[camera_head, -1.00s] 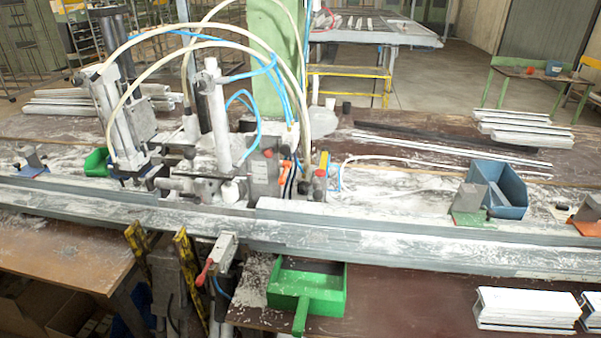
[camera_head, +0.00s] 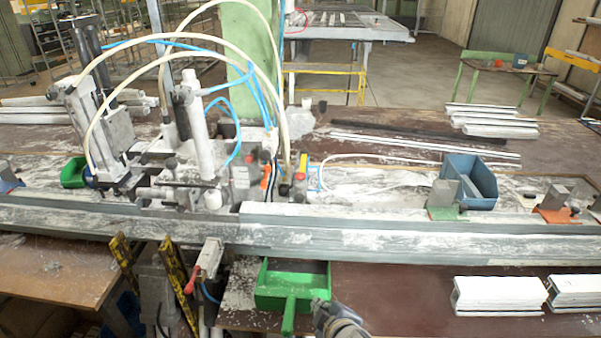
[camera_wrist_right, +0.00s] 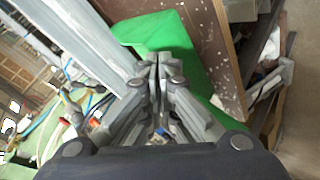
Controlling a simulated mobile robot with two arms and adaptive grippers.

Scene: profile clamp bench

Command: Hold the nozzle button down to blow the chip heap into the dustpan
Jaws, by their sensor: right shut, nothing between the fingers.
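The green dustpan (camera_head: 292,282) lies on the bench in front of the long profile, with its handle toward me. White chips (camera_head: 241,280) are scattered on the bench just left of it. A pale block with a red lever (camera_head: 190,279) hangs at the profile's front edge, left of the chips; I cannot tell whether this is the nozzle and its button. My right gripper (camera_head: 322,306) is shut and empty, beside the dustpan's front right corner. In the right wrist view its fingertips (camera_wrist_right: 158,72) overlap the green dustpan (camera_wrist_right: 167,35). My left gripper is out of view.
The long grey profile (camera_head: 400,242) runs across the bench behind the dustpan. Clamps, a white cylinder (camera_head: 193,125) and arching hoses stand behind it. A blue bin (camera_head: 480,185) stands at right. White profile pieces (camera_head: 497,296) lie front right. Yellow-black bars (camera_head: 173,268) rise at front left.

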